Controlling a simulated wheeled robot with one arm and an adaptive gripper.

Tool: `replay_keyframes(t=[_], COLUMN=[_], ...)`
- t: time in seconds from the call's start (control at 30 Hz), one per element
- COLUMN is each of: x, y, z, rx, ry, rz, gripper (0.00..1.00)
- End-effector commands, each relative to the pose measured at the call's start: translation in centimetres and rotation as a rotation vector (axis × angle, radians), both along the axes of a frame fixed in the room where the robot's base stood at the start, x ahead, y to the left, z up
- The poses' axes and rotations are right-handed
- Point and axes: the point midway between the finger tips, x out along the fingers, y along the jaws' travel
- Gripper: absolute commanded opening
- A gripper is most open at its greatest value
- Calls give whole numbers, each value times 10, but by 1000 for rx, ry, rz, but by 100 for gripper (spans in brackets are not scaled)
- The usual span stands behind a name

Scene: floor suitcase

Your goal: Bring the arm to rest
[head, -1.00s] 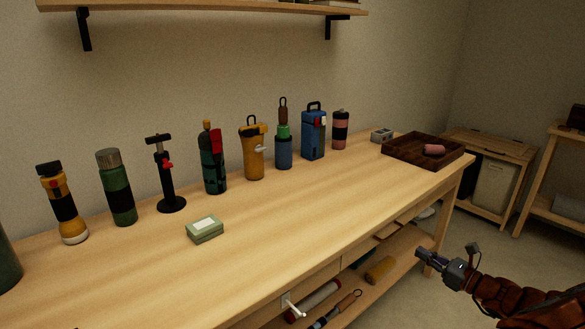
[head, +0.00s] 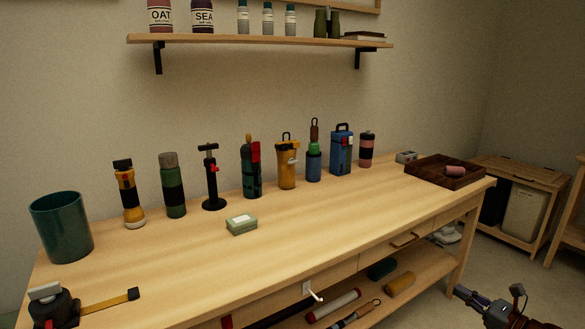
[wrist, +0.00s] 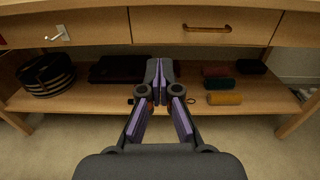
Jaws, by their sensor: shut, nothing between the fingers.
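My gripper (head: 470,295) shows at the lower right of the head view, in front of the right end of the workbench (head: 330,232) and apart from it. In the wrist view my gripper (wrist: 159,75) has its fingers together and holds nothing. It points at the open space below the drawers, with the lower shelf (wrist: 85,98) beyond it. The rest of my arm is mostly cut off by the picture edge.
The bench top carries a green cup (head: 62,228), several bottles and tools, a green box (head: 241,225) and a dark tray (head: 446,177). Drawers (wrist: 205,26) face me. A yellow roll (wrist: 224,99) lies on the lower shelf. Floor (wrist: 45,155) before the bench is clear.

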Motion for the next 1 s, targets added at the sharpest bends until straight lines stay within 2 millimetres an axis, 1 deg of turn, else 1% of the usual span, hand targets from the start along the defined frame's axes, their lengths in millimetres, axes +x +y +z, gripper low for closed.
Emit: replay_keyframes(t=[0.03, 0.27, 0.37, 0.47, 0.57, 0.6, 0.67, 0.7, 0.77, 0.8, 0.87, 0.9, 0.97, 1.0], x=[4, 15, 17, 17, 13, 10, 4, -2, -14, -22, -36, -46, -62, -73], y=[12, 61, 88, 118, 157, 175, 204, 224, 253, 271, 295, 310, 330, 343], z=[3, 20, 31, 40, 52, 58, 64, 69, 74, 76, 80, 81, 82, 82], rx=[-12, -77, -118, -164, -230, -263, -318, -358, -415, -455, -516, -556, -617, -658], ry=[-2, -18, -32, -44, -62, -73, -87, -99, -116, -128, -146, -158, -176, -188], rz=[28, 145, 210, 284, 383, 429, 509, 564, 647, 701, 780, 833, 911, 963], gripper=[0, 0, 0, 0, 0, 0, 0, 0, 0, 0, 0, 0, 0, 0])
